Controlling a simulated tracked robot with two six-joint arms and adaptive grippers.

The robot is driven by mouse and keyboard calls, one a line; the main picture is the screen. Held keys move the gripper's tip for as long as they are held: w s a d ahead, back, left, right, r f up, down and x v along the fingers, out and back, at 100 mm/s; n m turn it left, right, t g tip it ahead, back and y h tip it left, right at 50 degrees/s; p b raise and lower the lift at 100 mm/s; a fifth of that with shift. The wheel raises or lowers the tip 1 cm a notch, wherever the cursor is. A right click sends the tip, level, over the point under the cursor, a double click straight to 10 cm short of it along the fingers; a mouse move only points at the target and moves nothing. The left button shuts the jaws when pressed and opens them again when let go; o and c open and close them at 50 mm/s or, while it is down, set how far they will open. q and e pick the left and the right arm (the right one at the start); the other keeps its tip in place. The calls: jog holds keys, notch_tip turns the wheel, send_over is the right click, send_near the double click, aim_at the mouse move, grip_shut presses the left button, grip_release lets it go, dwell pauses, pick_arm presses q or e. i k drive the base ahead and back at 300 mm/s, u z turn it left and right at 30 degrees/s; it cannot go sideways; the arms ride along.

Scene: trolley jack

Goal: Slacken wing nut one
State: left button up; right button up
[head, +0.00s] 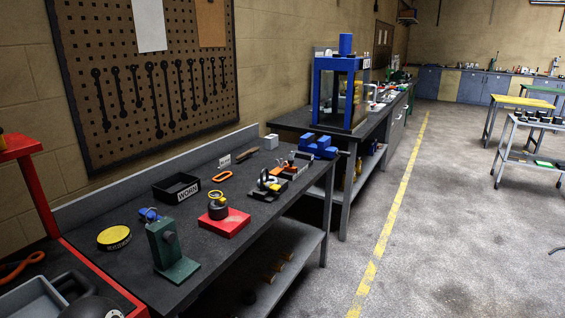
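No wing nut can be made out in the head view; at this distance the small parts are too small to tell. A green upright fixture (164,246) stands on a flat foot near the front of the dark workbench (130,272). A small blue part (149,215) shows at its upper left. A red block (225,224) behind it to the right carries a dark and brass-coloured round part (217,207). Neither of my grippers is in view.
A black tray marked WORN (177,189), a yellow-topped tin (114,237), an orange ring (223,176) and a blue vise (318,147) sit on the bench. A blue press (342,95) stands beyond. The floor (450,220) right of the bench is open.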

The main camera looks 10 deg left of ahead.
aim_at(285, 164)
jog(key=i, duration=0.3)
jog(key=u, duration=0.1)
jog(key=k, duration=0.8)
jog(key=u, duration=0.35)
jog(key=i, duration=0.95)
jog(key=z, duration=2.2)
